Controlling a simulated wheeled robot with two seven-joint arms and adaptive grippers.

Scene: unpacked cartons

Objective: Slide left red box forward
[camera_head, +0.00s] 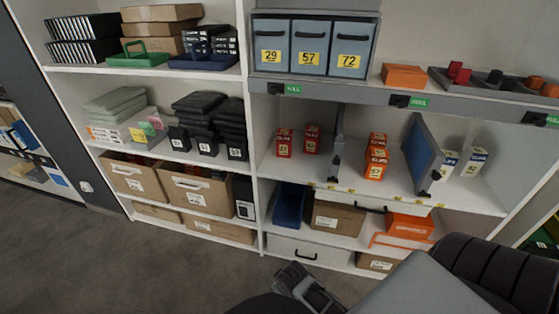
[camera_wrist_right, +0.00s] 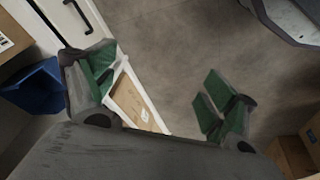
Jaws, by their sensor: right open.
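Two small red boxes with white labels stand side by side on the middle shelf of the right bay in the head view. The left red box (camera_head: 284,143) is the leftmost, with the other red box (camera_head: 312,139) just to its right and slightly farther back. My right gripper (camera_head: 305,288) is low in front of the bottom shelf, well below and apart from the boxes. In the right wrist view its green-padded fingers (camera_wrist_right: 155,95) are spread, with nothing between them. My left gripper is not in view.
A grey divider (camera_head: 337,145) stands right of the red boxes, then orange-red boxes (camera_head: 377,157) and a blue panel (camera_head: 421,156). Below are a blue bin (camera_head: 289,205) and a white drawer (camera_head: 283,246). The shelf in front of the left red box is clear.

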